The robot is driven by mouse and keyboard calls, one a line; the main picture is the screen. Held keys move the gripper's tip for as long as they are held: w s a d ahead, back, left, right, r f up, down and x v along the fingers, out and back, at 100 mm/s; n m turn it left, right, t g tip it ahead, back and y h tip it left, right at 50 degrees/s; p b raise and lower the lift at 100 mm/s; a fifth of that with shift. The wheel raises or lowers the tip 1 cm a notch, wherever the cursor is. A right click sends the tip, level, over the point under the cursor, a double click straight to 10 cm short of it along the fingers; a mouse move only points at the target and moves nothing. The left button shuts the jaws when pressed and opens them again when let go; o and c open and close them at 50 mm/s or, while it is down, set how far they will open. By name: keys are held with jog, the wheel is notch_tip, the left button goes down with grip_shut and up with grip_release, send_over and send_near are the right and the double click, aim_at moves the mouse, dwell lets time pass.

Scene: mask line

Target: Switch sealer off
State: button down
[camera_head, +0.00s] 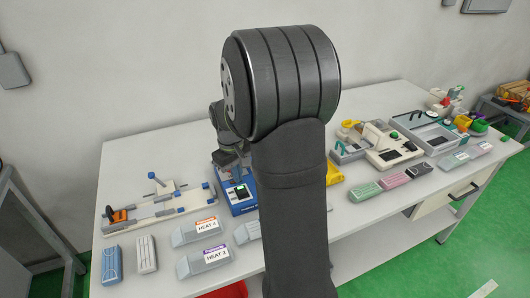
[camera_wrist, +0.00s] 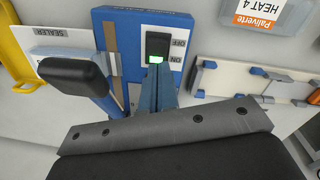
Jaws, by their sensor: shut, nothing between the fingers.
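The sealer (camera_wrist: 110,30) is a blue box with a white switch plate, seen close in the wrist view; its blue body also shows in the head view (camera_head: 243,208). In the head view my gripper (camera_head: 236,172) is over the sealer, partly hidden by my arm.
A black-ended lever (camera_wrist: 75,75) stands beside my fingers, near the SEALER label (camera_wrist: 62,33). A HEAT 4 bin (camera_wrist: 270,14) is close by.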

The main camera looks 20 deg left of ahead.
notch_tip(320, 180, up, 2)
jog(key=a+r+m, duration=0.1)
jog(key=m, duration=0.5)
jog(key=m+t+h, duration=0.1)
jog(key=m+h, duration=0.1)
jog(key=m, duration=1.4)
send_near(240, 192)
jog(key=x, duration=0.3)
jog(key=w+x, duration=0.1)
jog(key=x, duration=0.1)
jog(key=shift+d, duration=0.35)
jog(key=shift+s+d+f, duration=0.1)
jog(key=shift+s+f, duration=0.05)
jog(key=shift+f, duration=0.55)
